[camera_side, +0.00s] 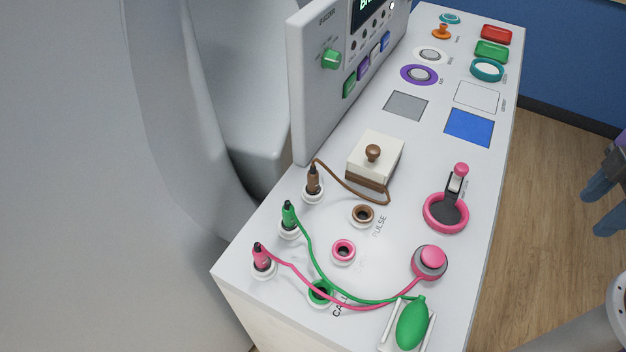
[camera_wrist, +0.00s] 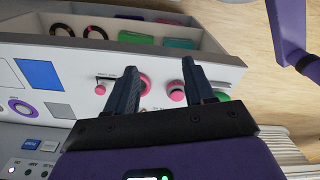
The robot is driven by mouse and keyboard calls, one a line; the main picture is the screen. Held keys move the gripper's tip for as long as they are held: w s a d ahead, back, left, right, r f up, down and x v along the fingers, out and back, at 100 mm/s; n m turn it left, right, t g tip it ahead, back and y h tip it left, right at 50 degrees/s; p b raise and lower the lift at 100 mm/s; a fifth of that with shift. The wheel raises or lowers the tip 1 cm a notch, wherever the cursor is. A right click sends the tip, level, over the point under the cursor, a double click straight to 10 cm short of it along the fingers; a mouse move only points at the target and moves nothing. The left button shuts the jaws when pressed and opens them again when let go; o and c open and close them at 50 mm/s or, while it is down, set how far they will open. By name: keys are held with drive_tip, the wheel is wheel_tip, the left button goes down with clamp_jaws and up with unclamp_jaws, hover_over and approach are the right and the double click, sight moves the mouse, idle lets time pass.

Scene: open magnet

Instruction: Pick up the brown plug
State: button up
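The brown plug (camera_side: 313,180) stands upright in a white round holder on the left side of the white console top in the side view. A brown cord runs from it to a white box (camera_side: 375,152) with a brown knob. A brown-ringed socket (camera_side: 362,215) lies to its right, empty. My gripper (camera_side: 593,212) is at the right edge of the side view, off the console and far from the plug. In the wrist view my gripper (camera_wrist: 160,68) is open, its two dark blue fingers apart with nothing held. I cannot make out the brown plug in the wrist view.
A green plug (camera_side: 289,215) and a pink plug (camera_side: 262,257) stand near the brown one, their cords crossing the front. An upright panel (camera_side: 325,85) rises behind-left. A pink lever (camera_side: 446,210) and pink button (camera_side: 430,260) are on the right. The wrist view shows a compartmented tray (camera_wrist: 225,58).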

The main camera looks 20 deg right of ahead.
drive_tip(key=m+t+y, duration=0.4)
drive_tip(key=m+t, duration=0.4)
drive_tip(key=t, duration=0.3)
approach(313, 181)
drive_tip(key=w, duration=0.2)
drive_tip(key=w+f, duration=0.1)
drive_tip(key=w, duration=0.1)
drive_tip(key=w+a+f, duration=0.1)
drive_tip(key=w, duration=0.1)
drive_tip(key=shift+w+f, duration=0.25)
drive_tip(key=shift+w, duration=0.1)
drive_tip(key=shift+a+x, duration=0.2)
drive_tip(key=shift+x, duration=1.1)
drive_tip(key=shift+a+x, duration=0.2)
drive_tip(key=shift+x, duration=1.1)
drive_tip(key=shift+s, duration=0.15)
